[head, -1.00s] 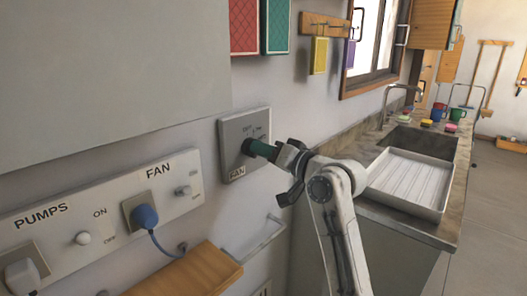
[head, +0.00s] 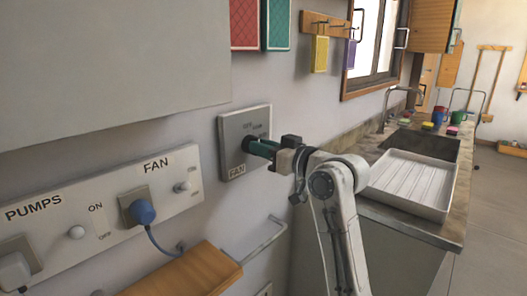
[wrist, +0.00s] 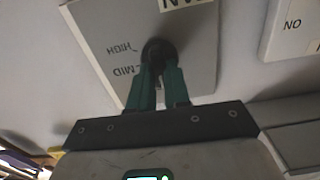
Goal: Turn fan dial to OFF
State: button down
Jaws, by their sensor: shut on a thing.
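The fan dial is a dark round knob (head: 248,144) on a grey wall plate (head: 236,166) labelled FAN. My gripper (head: 256,147) has its green fingers reaching left to the knob. In the wrist view the two green fingers (wrist: 160,80) are shut on the dark knob (wrist: 157,53), one on each side. The words HIGH and MID show upside down on the plate (wrist: 195,60) there. The fingers and knob hide part of the face, and I cannot tell which setting the knob points to.
A white panel (head: 108,196) with PUMPS and FAN switches and a blue plug (head: 142,211) is at the lower left. A wooden shelf (head: 185,272) and a metal rail (head: 265,240) lie below the plate. A counter with a sink and white tray (head: 408,185) stands right.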

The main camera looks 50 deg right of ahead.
jog(key=shift+n, duration=0.3)
jog(key=c, duration=1.1)
grip_release()
jog(key=shift+s, duration=0.1)
jog(key=s, duration=1)
jog(key=shift+s+d, duration=0.15)
jog(key=shift+s, duration=0.2)
